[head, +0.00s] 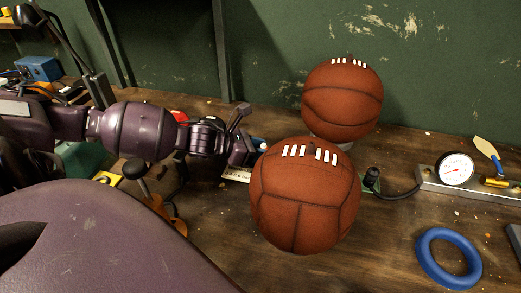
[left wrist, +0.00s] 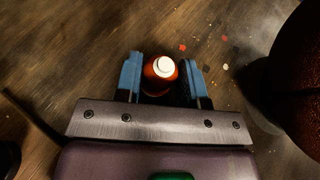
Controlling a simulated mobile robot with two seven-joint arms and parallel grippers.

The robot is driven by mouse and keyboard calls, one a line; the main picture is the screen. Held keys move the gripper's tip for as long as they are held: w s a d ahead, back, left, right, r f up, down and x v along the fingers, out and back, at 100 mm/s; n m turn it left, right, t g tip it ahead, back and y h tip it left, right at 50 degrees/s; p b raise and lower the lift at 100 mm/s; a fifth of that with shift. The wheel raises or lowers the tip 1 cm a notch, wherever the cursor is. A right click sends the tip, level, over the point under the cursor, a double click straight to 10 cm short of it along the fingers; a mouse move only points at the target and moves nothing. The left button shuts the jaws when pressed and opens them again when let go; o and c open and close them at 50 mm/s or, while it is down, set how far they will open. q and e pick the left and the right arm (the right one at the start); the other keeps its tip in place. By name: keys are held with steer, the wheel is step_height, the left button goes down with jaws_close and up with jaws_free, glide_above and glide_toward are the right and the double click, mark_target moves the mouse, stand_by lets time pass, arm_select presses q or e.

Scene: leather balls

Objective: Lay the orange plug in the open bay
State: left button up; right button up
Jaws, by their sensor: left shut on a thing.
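The orange plug (left wrist: 157,82), with a white round top, stands between the two blue fingers of my left gripper (left wrist: 160,66) in the left wrist view. The fingers are shut on it. In the head view my left gripper (head: 257,146) reaches in from the left, just behind the front leather ball. The ball hides most of the fingers and the plug there. I cannot make out the open bay in either view. My right gripper is not in view.
The front ball (head: 304,198) and rear ball (head: 342,100) crowd the gripper's right side. A pressure gauge (head: 455,169), blue ring (head: 448,258) and black hose (head: 400,194) lie to the right. A white marked strip (head: 237,174) lies below the gripper. A green wall stands behind.

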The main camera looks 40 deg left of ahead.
arm_select(q)
steer(key=o, duration=0.9)
steer(key=shift+f, duration=0.1)
steer(key=shift+c, duration=0.2)
